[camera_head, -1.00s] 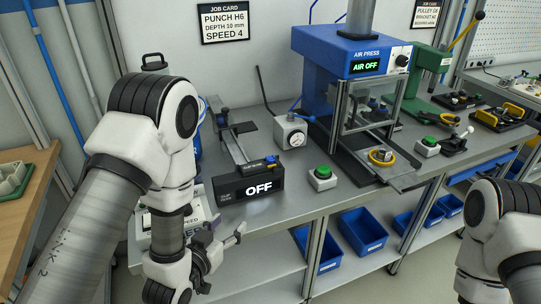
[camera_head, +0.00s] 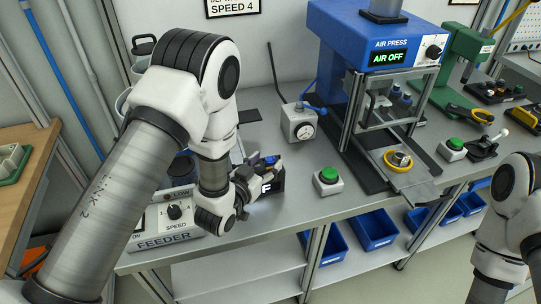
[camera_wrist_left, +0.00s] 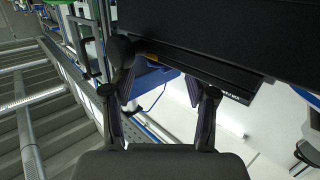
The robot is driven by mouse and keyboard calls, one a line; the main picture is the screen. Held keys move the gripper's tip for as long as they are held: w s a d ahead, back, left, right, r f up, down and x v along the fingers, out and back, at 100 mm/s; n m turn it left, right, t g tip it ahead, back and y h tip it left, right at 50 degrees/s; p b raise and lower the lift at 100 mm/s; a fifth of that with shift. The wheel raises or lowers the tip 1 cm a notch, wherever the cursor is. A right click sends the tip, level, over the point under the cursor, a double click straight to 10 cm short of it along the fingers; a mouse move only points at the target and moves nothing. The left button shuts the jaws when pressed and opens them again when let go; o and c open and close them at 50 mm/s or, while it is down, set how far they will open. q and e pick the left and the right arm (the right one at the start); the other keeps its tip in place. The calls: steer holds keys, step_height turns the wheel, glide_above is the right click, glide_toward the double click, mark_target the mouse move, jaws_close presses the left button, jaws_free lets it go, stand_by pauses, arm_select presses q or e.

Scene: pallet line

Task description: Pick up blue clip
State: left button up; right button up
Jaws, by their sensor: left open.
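A small blue piece (camera_head: 271,159) sits on the black display box (camera_head: 268,187); it may be the blue clip, but it is too small to tell. My left gripper (camera_head: 247,191) is open in front of that box and covers most of its display. In the left wrist view the two fingers (camera_wrist_left: 160,105) stand apart, with nothing held between them. A blue surface (camera_wrist_left: 152,78) shows beyond the fingers, and I cannot tell what it is. The dark box (camera_wrist_left: 235,35) fills the top right of that view. My right arm enters at the right edge; its gripper is out of frame.
The feeder control box (camera_head: 165,222) stands close left of my left gripper. A green button box (camera_head: 327,181) and a gauge box (camera_head: 299,122) are to the right. The blue air press (camera_head: 365,40) stands further right. Bare bench top lies between button and press.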

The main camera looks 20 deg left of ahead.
arm_select(q)
steer(key=shift+w+f, duration=0.15)
steer(key=shift+w, duration=0.45)
steer(key=shift+s, duration=0.25)
steer(key=shift+s+r, duration=0.15)
steer(key=shift+r, duration=0.05)
steer(key=c, duration=0.8)
steer(key=shift+f, duration=0.1)
steer(key=shift+c, duration=0.2)
